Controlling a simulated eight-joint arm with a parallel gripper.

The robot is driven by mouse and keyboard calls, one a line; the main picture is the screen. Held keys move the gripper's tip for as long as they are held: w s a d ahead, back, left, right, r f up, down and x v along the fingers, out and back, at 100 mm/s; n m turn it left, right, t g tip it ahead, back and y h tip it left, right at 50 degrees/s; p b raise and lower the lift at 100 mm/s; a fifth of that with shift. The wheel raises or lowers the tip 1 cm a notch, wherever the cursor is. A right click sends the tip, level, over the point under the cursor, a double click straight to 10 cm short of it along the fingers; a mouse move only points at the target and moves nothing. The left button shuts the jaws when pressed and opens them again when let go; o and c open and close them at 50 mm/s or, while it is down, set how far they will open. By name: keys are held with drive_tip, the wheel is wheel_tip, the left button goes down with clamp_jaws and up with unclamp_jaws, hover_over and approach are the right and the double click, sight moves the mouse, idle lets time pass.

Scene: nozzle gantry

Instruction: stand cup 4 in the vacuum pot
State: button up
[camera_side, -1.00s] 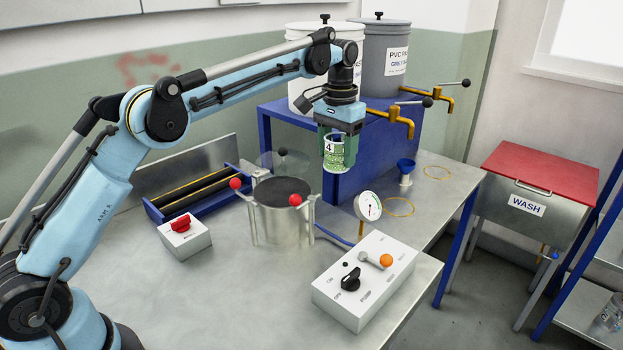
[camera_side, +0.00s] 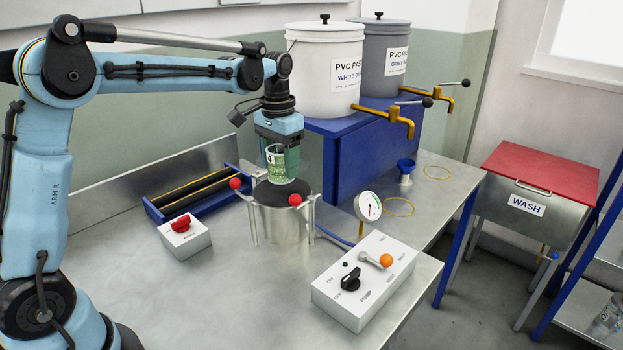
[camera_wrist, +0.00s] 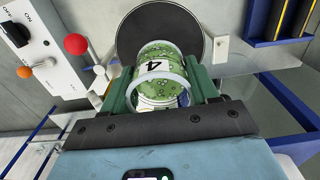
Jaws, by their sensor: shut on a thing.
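Cup 4 (camera_side: 281,164) is a clear cup with green speckled contents or print and a black "4" on a white label. My gripper (camera_side: 282,150) is shut on the cup and holds it upright above the vacuum pot (camera_side: 283,222). The pot is a metal cylinder with a dark round top and red-knobbed clamps at its sides. In the wrist view, cup 4 (camera_wrist: 160,68) is between the green fingers of my gripper (camera_wrist: 160,88), in front of the pot's dark disc (camera_wrist: 192,30). I cannot tell whether the cup's base touches it.
A white control box (camera_side: 364,281) with an orange-knobbed lever and a gauge (camera_side: 368,207) stand right of the pot. A red-switch box (camera_side: 184,237) and blue roller tray (camera_side: 195,194) are left. Paste buckets (camera_side: 325,75) on a blue stand (camera_side: 350,150) are behind. The front-left bench is clear.

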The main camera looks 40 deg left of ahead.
wheel_tip(320, 180, down, 12)
drive_tip(key=shift+f, duration=0.2)
idle(0.4)
drive_tip(key=shift+f, duration=0.15)
drive_tip(key=o, duration=1.1)
